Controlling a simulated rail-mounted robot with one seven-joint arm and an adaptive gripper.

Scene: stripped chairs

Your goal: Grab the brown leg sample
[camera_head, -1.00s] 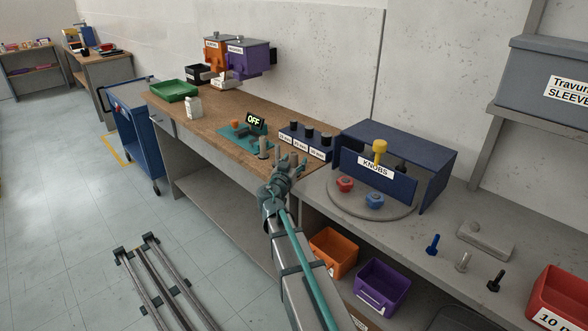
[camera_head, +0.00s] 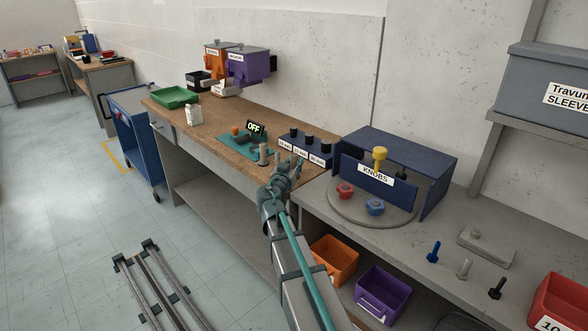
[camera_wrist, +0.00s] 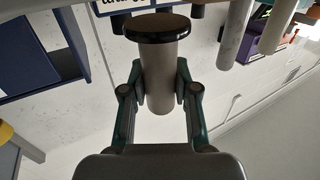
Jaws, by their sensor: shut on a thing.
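The brown leg sample (camera_wrist: 160,75) is a pale grey-beige cylinder with a wide brown disc and dark rim on one end. My gripper (camera_wrist: 158,80) is shut on it, with one finger against each side of the cylinder. In the head view my gripper (camera_head: 287,164) is in front of the bench edge, near the blue block. The held sample is too small there to make out clearly among the fingers.
A blue block (camera_head: 305,152) with black-capped pieces and size labels stands behind my gripper. A pale cylinder (camera_head: 263,154) stands by the teal mat (camera_head: 262,149) and the OFF display (camera_head: 255,128). The KNOBS box (camera_head: 440,172) and round plate (camera_head: 345,211) are at right.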

